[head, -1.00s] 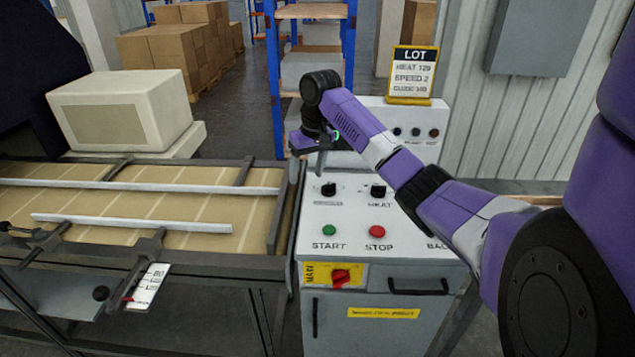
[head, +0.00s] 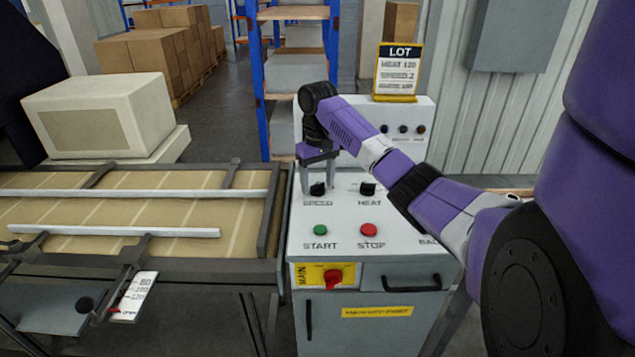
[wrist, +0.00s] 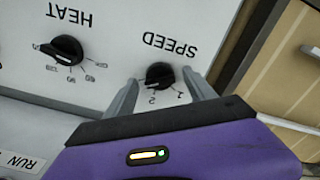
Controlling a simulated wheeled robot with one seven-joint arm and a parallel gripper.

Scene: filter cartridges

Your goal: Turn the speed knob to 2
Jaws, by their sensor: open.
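The speed knob (head: 318,189) is a small black dial at the back left of the white panel, above its SPEED label. In the wrist view the speed knob (wrist: 159,74) appears upside down, with the marks 1 and 2 beside it; I cannot clearly tell which mark it points at. My gripper (wrist: 160,80) is open, with one grey finger on each side of the knob. Whether the fingers touch it is not clear. In the head view my gripper (head: 317,180) is low over the panel at the knob.
The heat knob (head: 367,189) is just right. A green START button (head: 320,230), red STOP button (head: 368,230) and red main switch (head: 333,276) sit in front. A LOT sign (head: 398,70) reads SPEED 2. A conveyor (head: 130,209) stands left.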

